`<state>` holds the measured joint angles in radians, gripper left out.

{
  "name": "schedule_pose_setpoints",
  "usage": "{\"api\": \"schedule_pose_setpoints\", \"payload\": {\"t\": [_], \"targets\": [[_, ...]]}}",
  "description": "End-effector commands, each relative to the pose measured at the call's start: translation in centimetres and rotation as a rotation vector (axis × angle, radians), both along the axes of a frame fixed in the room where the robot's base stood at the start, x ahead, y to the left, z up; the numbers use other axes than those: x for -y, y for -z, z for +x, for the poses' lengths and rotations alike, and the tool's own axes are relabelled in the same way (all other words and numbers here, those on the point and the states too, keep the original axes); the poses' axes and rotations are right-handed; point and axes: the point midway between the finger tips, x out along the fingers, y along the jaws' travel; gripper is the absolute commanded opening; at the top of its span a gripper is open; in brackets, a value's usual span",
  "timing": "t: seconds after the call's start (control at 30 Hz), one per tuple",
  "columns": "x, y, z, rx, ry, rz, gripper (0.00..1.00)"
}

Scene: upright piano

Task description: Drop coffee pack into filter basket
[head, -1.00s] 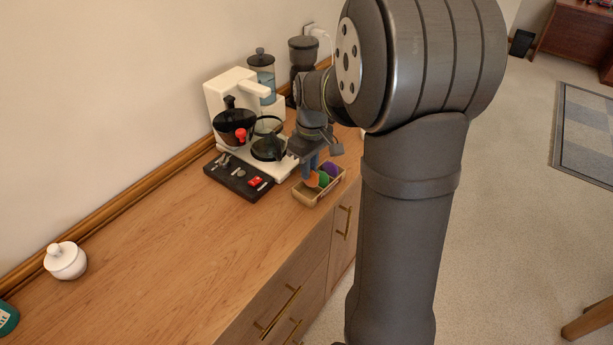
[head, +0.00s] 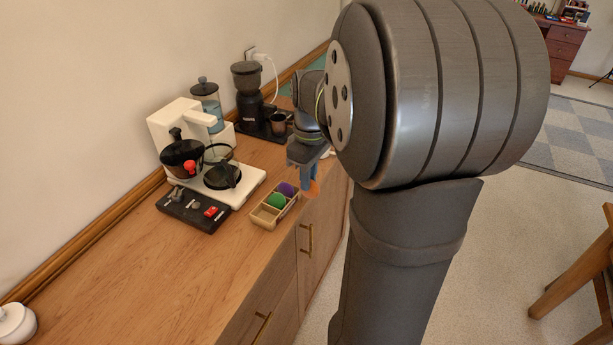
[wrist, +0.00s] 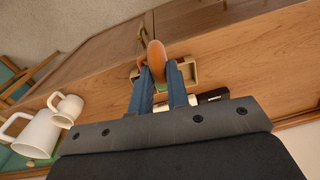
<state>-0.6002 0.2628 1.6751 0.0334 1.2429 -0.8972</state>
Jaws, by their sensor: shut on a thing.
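My gripper (head: 309,176) has blue fingers shut on an orange coffee pack (head: 314,188). It holds the pack in the air, to the right of the wooden tray in the head view. In the wrist view the pack (wrist: 155,58) shows as an orange-brown oval between the fingertips (wrist: 160,78). The black filter basket (head: 181,160), with a red part on its front, sits at the left of the white coffee maker (head: 166,126), well away from my gripper. Its inside cannot be made out. A glass carafe (head: 221,177) stands beside it.
The wooden tray (head: 265,216) holds a green pack (head: 277,201) and a purple pack (head: 287,189). A black switch panel (head: 192,209) lies before the coffee maker. A grinder (head: 248,92) stands behind. White mugs (wrist: 36,133) show in the wrist view.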

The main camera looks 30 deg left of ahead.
Motion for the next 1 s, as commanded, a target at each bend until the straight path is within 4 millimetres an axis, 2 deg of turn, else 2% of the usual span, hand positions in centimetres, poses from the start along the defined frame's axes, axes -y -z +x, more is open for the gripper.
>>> {"api": "schedule_pose_setpoints", "payload": {"t": [0.17,0.27,0.47,0.6,0.7,0.83,1.0], "targets": [[-2.0,-1.0,0.4,0.001,-0.003,0.001,0.00],[-5.0,-2.5,0.6,0.002,-0.006,0.002,0.00],[-13.0,-6.8,-0.1,0.003,-0.008,0.004,0.00],[-18.5,-9.8,-1.8,0.002,-0.008,0.004,0.00],[-21.9,-11.7,-3.4,0.002,-0.007,0.003,0.00],[-25.2,-13.7,-5.5,0.001,-0.006,0.002,0.00],[-27.4,-15.2,-7.3,0.000,-0.003,0.001,0.00]]}}
